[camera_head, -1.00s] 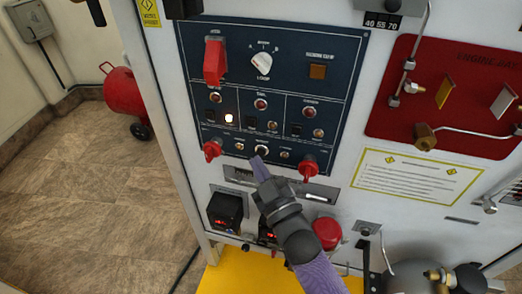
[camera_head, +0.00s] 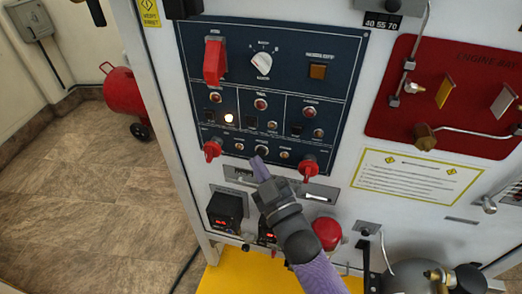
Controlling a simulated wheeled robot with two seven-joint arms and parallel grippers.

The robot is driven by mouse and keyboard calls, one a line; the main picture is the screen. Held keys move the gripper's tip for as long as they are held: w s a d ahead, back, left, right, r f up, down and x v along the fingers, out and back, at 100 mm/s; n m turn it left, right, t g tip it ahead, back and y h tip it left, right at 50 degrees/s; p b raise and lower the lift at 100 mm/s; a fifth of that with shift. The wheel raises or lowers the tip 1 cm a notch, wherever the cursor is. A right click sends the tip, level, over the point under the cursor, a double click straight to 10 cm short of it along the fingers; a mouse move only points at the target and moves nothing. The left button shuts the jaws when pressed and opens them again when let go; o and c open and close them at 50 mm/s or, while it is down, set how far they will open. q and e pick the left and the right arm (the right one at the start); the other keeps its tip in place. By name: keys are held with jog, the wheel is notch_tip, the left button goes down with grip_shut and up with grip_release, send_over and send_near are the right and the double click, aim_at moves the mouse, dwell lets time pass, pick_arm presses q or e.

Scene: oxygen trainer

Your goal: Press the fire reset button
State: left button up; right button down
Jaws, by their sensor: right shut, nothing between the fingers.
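A dark blue control panel (camera_head: 340,50) is set in the white cabinet front, with a white rotary knob (camera_head: 261,63), several small round buttons and one lit white lamp (camera_head: 229,119). Its labels are too small to read, so I cannot tell which control is the fire reset button. My right gripper (camera_head: 257,161) is shut and empty. Its tip is at the panel's lower edge, just below a small round button (camera_head: 261,150) in the bottom row. I cannot tell whether it touches the panel. My left gripper is not in view.
A red mushroom button (camera_head: 327,232) is beside my right arm. A red tank (camera_head: 125,95) stands on the floor at left.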

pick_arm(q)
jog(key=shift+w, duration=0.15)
pick_arm(e)
jog(key=shift+w, duration=0.15)
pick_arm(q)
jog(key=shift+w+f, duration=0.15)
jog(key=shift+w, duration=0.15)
pick_arm(e)
jog(key=shift+w+d, duration=0.15)
jog(key=shift+w, duration=0.15)
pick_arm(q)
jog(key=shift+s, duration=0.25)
pick_arm(e)
jog(key=shift+w, duration=0.1)
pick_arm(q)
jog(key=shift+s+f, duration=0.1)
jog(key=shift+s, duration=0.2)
pick_arm(e)
jog(key=shift+w+d, duration=0.1)
jog(key=shift+w, duration=0.05)
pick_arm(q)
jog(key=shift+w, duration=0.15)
pick_arm(e)
jog(key=shift+s, duration=0.2)
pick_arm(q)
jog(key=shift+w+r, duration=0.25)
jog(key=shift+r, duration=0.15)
pick_arm(e)
jog(key=shift+s+a, duration=0.25)
jog(key=shift+s, duration=0.25)
